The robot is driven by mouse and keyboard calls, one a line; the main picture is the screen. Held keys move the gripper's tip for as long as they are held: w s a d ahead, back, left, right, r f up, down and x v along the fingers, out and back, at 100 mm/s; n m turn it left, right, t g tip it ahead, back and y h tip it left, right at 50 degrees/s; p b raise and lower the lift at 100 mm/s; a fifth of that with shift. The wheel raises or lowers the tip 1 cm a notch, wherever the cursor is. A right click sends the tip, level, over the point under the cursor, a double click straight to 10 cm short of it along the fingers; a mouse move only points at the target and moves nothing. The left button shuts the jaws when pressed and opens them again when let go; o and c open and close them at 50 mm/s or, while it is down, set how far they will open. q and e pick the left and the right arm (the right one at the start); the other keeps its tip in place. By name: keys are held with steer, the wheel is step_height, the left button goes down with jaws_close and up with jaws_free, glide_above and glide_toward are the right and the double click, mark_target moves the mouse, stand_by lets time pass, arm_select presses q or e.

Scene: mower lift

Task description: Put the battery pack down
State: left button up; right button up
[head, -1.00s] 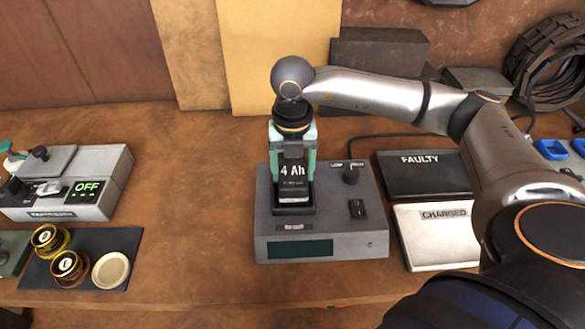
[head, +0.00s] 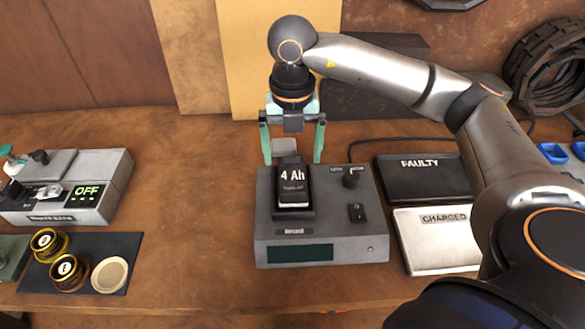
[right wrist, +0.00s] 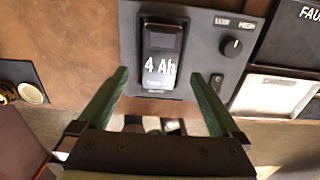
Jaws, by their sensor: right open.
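The battery pack (head: 293,187), black with a "4 Ah" label, sits upright in the bay of the grey charger (head: 345,240) on the bench. It also shows in the right wrist view (right wrist: 162,55). My right gripper (head: 292,158) is open and empty, with its green fingers spread wide, above and behind the pack and apart from it. My left gripper is not in view.
Right of the charger lie a black FAULTY tray (head: 425,178) and a white CHARGED tray (head: 440,250). At left stand a grey box with an OFF display (head: 88,192) and a dark mat (head: 125,250) with several round pieces. Bench between is clear.

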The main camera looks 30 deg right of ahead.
mark_target(293, 175)
step_height(293, 175, up, 6)
steer(key=shift+f, duration=0.1)
steer(key=shift+s, duration=0.1)
stand_by(0.6)
